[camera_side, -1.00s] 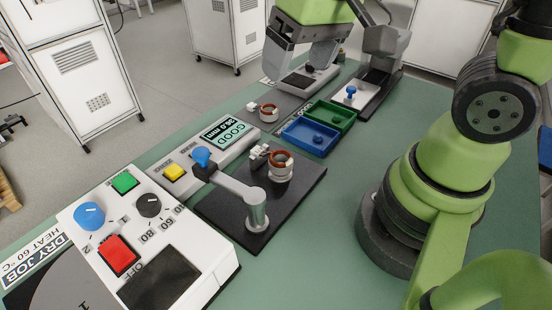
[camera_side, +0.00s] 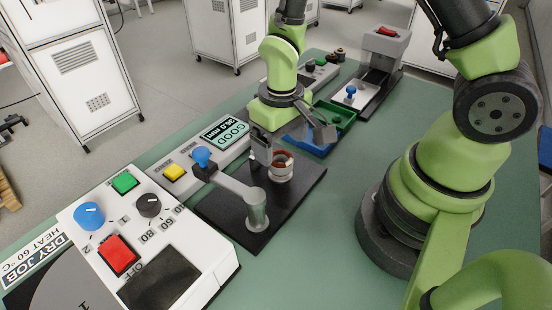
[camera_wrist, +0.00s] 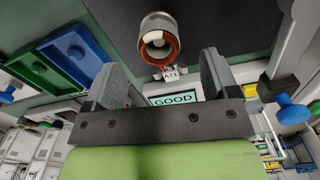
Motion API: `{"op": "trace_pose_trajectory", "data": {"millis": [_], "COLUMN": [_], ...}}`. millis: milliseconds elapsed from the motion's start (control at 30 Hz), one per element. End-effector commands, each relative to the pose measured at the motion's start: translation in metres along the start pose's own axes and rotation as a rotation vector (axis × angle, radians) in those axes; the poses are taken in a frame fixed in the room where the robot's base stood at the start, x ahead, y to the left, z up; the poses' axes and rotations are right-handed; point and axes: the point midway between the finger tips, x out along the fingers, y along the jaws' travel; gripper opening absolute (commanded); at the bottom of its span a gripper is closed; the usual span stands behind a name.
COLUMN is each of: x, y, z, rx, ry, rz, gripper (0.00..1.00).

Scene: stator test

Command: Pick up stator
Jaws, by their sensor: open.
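A stator (camera_side: 281,170), a pale metal ring with a copper-brown winding inside, stands on the dark plate (camera_side: 237,225) of the test station. It also shows in the wrist view (camera_wrist: 157,22), just beyond and between the fingertips, with a white connector marked A71 beside it. My gripper (camera_side: 292,142) is open and empty, its two fingers spread apart just above and behind the stator. In the wrist view my gripper (camera_wrist: 162,68) has one finger to each side, apart from the stator. The near finger hides the connector in the side view.
A lever with a blue knob (camera_side: 202,155) stands close to the stator. The tester's screen (camera_side: 224,131) reads GOOD. Blue (camera_side: 310,146) and green (camera_side: 342,117) trays lie behind my gripper. A white control box (camera_side: 185,245) fills the front left. Green table right of the plate is clear.

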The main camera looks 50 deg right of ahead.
Motion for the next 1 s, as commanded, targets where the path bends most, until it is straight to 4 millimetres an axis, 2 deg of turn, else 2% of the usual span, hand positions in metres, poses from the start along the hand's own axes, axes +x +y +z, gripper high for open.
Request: {"op": "trace_pose_trajectory", "data": {"millis": [133,300,600,833,900,1000], "x": [0.023,0.040,0.044,0.043,0.043,0.043], "y": [0.002,0.001,0.001,0.001,0.001,0.001], "z": [0.001,0.000,-0.001,-0.001,-0.001,-0.001], "rx": [0.001,0.001,0.001,0.001,0.001,0.001], "ry": [-0.007,-0.003,0.000,0.000,0.000,0.000], "rz": [0.002,0.001,0.000,0.000,0.000,0.000], "gripper": [0.80,0.80,0.80,0.28,0.19,0.19]}}
